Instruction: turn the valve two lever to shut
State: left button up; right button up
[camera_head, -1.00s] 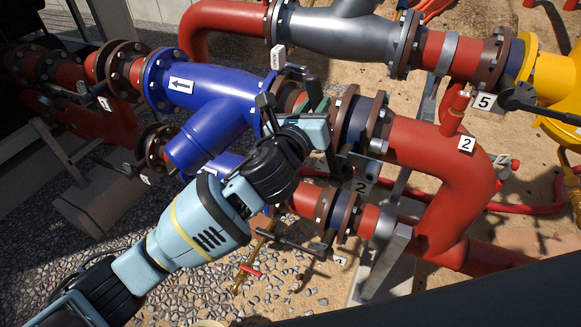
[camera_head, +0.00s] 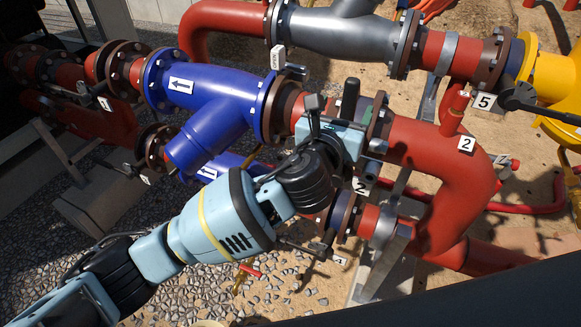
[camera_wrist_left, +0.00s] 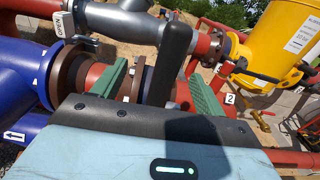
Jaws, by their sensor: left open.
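The valve two lever is a black bar with a rounded end. It stands up in the wrist view (camera_wrist_left: 172,55) and shows above my gripper in the head view (camera_head: 350,97). It rises at the dark blue valve body (camera_wrist_left: 140,82) between brown flanges on the red pipe. My left gripper (camera_head: 343,118) is open over this valve. In the wrist view its two green finger pads (camera_wrist_left: 158,88) stand on either side of the lever, with gaps visible. The lever's foot is hidden behind the gripper body. My right gripper is in neither view.
A blue pipe fitting (camera_head: 205,88) lies to the left and a grey fitting (camera_head: 335,35) behind. The valve five lever (camera_head: 525,98) and yellow body (camera_head: 555,70) are at the right. Red pipe (camera_head: 435,145) curves close by. The lower valve (camera_head: 343,215) sits below the gripper.

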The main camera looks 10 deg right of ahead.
pick_arm(q)
jog(key=v, duration=0.7)
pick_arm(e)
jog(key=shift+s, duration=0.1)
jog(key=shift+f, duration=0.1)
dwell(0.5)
pick_arm(q)
jog(key=v, duration=0.8)
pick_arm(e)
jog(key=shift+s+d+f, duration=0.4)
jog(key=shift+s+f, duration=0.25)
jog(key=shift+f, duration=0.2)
